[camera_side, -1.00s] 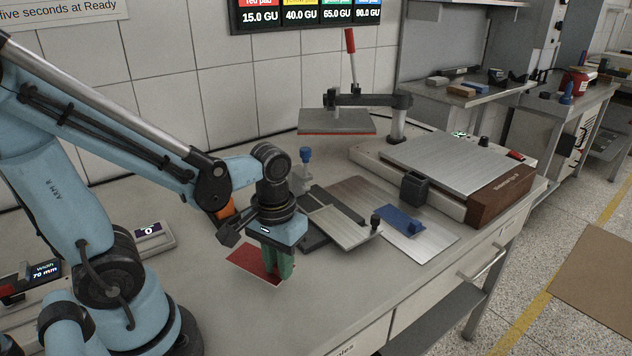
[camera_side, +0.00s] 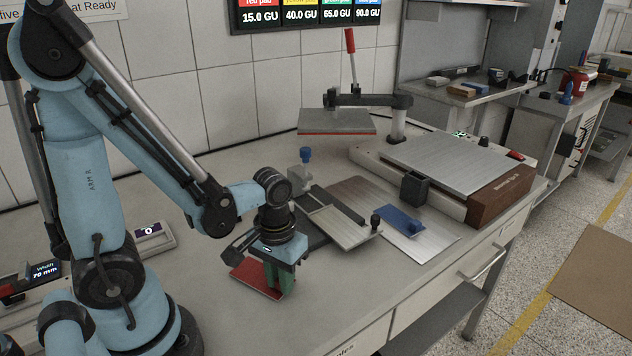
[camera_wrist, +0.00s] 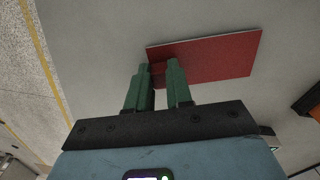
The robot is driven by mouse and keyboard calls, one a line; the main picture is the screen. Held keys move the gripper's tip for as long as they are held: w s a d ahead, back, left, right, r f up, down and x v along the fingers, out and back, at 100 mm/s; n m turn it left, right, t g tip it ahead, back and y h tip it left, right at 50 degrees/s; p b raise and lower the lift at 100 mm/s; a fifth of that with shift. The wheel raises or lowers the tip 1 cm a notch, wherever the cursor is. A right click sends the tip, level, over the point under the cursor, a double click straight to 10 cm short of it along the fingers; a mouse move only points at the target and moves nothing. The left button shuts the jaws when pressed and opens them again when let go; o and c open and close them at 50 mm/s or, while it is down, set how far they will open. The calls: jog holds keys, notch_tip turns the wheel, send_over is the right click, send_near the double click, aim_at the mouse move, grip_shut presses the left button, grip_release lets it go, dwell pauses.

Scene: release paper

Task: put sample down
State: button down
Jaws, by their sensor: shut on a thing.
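The sample is a flat red sheet with a pale edge (camera_side: 258,279), low over the bare bench at the front centre in the side view. It lies level, at or very near the bench top; I cannot tell whether it touches. My gripper (camera_side: 279,285) points down at its right end, its green fingers shut on the sheet. In the wrist view the red sheet (camera_wrist: 215,57) reaches out to the right from between the fingertips of my gripper (camera_wrist: 159,70). The fingers hide a small part of its near end.
A press with a red handle (camera_side: 350,42) stands at the back. A small display unit (camera_side: 150,236) is on the left. The front bench is clear.

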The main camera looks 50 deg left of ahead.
jog(key=shift+f, duration=0.15)
jog(key=c, duration=1)
grip_release()
jog(key=shift+r, duration=6.05)
jog(key=shift+w+d+r+m+t, duration=0.1)
jog(key=shift+w+r+m+t, duration=0.1)
jog(key=shift+w+m+t, duration=0.8)
jog(key=shift+w+d+r+m+t, duration=0.2)
jog(key=shift+w+m+t, duration=0.35)
jog(key=shift+t, duration=0.85)
jog(key=shift+w+d+r+m+t, duration=0.1)
jog(key=shift+w+r+m+t, duration=0.15)
jog(key=shift+w+m+t, duration=0.65)
jog(key=shift+n+t, duration=0.25)
jog(key=shift+t, duration=0.05)
